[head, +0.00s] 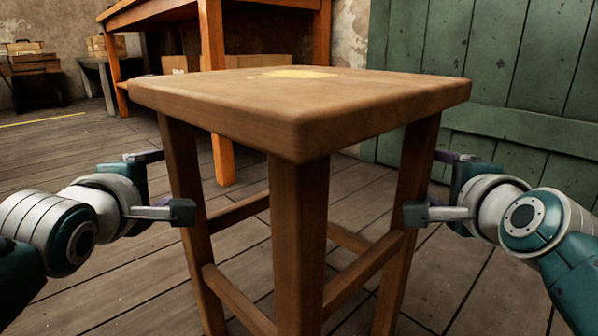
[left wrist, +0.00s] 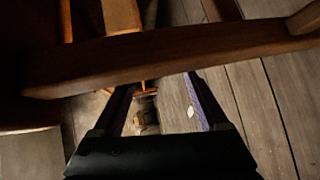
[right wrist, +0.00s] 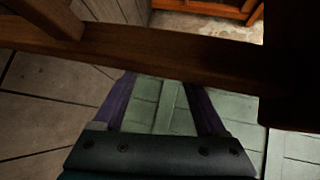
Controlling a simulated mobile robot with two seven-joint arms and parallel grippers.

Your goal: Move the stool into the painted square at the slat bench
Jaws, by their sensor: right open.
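The wooden stool (head: 310,95) stands upright on the plank floor, close in front of me, with a pale yellow patch on its seat. My left gripper (head: 166,185) is beside its left leg, fingers apart. My right gripper (head: 432,186) is beside its right leg, fingers apart. In the left wrist view a stool bar (left wrist: 180,55) crosses over the fingertips; the right wrist view shows a similar bar (right wrist: 150,52). I cannot tell whether either gripper touches the stool. A yellow painted line (head: 42,119) lies on the floor far left; no full square is visible.
An orange-brown wooden workbench (head: 212,60) stands behind the stool. A grey bench (head: 100,66) and stacked boxes (head: 30,60) stand at the back left. A green plank panel (head: 510,80) closes the right side. The floor at left is clear.

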